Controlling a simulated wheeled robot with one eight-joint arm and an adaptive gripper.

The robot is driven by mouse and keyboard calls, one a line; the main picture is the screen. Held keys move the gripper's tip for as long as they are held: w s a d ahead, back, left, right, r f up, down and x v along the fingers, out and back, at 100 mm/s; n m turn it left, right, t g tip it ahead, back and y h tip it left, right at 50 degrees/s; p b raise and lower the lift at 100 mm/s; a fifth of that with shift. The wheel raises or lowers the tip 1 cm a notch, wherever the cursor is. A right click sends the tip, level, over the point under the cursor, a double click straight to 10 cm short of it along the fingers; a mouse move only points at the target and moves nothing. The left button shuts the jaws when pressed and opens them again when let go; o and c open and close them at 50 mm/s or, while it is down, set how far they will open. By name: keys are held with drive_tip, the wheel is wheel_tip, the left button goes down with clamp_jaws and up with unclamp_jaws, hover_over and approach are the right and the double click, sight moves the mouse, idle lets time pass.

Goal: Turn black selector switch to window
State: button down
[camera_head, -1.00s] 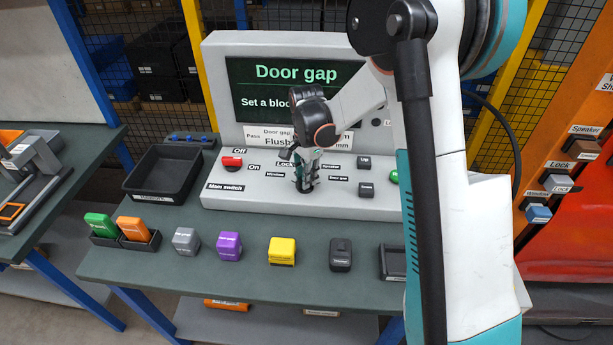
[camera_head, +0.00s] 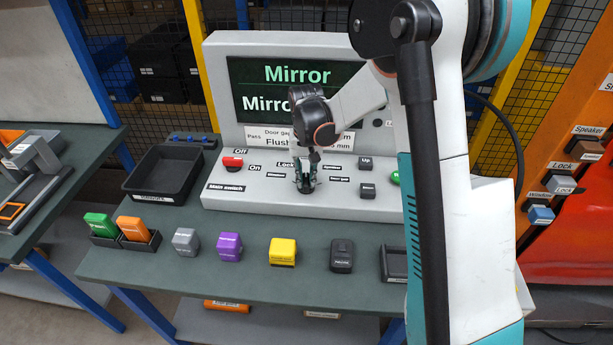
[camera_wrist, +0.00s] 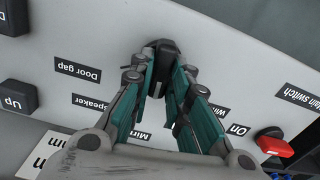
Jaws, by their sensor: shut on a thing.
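The black selector switch (camera_wrist: 160,52) is on the sloped grey control panel, between the fingertips of my gripper (camera_wrist: 159,78) in the wrist view. My gripper (camera_head: 305,180) is shut on the switch and hides most of it in the head view. A light mark on the knob points towards the lower part of the wrist view, where a partly hidden label starts with "Mi". The labels "Door gap" (camera_wrist: 77,69) and "Speaker" (camera_wrist: 90,102) lie left of the knob there. The screen (camera_head: 290,90) shows "Mirror". The Window label is hard to read.
A red main switch (camera_head: 233,162) is left of the selector; Up (camera_head: 366,162) and a lower black button (camera_head: 367,191) are right. A black tray (camera_head: 163,175) is on the bench, with grey, purple (camera_head: 229,247) and yellow (camera_head: 282,251) blocks along the front.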

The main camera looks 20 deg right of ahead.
sight(305, 178)
drive_tip(key=n, duration=0.5)
drive_tip(key=shift+a+n, duration=0.15)
drive_tip(key=shift+n, duration=0.15)
drive_tip(key=n, duration=0.4)
drive_tip(key=shift+a+n, duration=0.1)
drive_tip(key=shift+n, duration=0.3)
drive_tip(key=c, duration=1.5)
unclamp_jaws()
drive_tip(key=shift+r, duration=0.1)
wheel_tip(305, 178, up, 12)
drive_tip(key=shift+f, duration=0.1)
